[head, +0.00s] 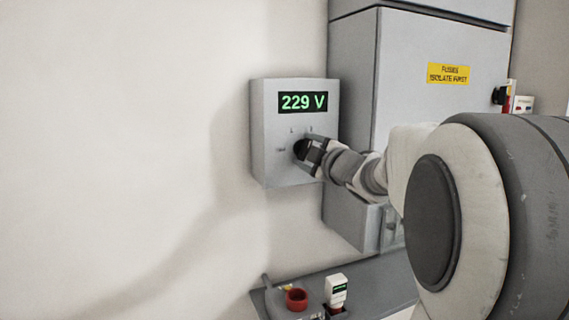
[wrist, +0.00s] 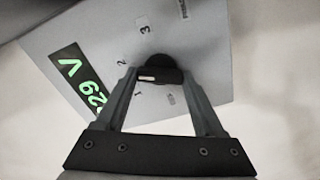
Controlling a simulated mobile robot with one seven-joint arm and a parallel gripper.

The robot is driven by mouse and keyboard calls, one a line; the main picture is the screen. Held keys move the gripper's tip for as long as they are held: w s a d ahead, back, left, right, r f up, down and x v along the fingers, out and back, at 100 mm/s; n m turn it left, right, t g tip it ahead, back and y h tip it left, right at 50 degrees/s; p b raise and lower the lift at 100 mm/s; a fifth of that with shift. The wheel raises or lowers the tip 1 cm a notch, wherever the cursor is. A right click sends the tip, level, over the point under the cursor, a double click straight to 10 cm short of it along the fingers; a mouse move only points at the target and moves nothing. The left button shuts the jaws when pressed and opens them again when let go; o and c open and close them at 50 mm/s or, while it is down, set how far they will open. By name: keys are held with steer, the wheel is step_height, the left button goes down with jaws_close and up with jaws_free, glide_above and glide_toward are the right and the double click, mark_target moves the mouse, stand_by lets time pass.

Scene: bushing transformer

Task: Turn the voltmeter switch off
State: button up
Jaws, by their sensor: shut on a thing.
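The voltmeter (head: 265,140) is a grey box on the wall with a green display (head: 303,102) reading 229 V. Its black rotary switch (wrist: 157,66) is on the front face below the display, with marks 1, 2 and 3 around it in the wrist view. My gripper (head: 306,150) reaches it from the right in the head view. In the wrist view its two fingers (wrist: 158,78) are on either side of the knob and shut on it. A pale line shows on the knob. The off mark is not clearly readable.
A large grey cabinet (head: 425,85) with a yellow fuses label (head: 448,73) and a black and red switch (head: 501,95) stands right of the voltmeter. Below is a grey shelf (head: 265,302) with a red round part (head: 296,298) and a small white device (head: 336,290). The wall at left is bare.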

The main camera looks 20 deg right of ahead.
steer(key=n+b, duration=0.1)
steer(key=n, duration=0.1)
steer(key=n+b, duration=0.3)
steer(key=n, duration=0.1)
steer(key=shift+f+n+b, duration=0.3)
steer(key=shift+b, duration=0.05)
steer(key=n+b, duration=0.3)
steer(key=n, duration=0.2)
steer(key=n+b, duration=0.4)
steer(key=n, duration=0.2)
steer(key=shift+d+f+n, duration=0.1)
steer(key=shift+f+n, duration=0.05)
steer(key=shift+n, duration=0.15)
steer(key=shift+d+n+b, duration=0.1)
steer(key=shift+n+b, duration=1.15)
steer(key=shift+n, duration=1.05)
steer(key=o, duration=1.4)
steer(key=shift+s, duration=0.1)
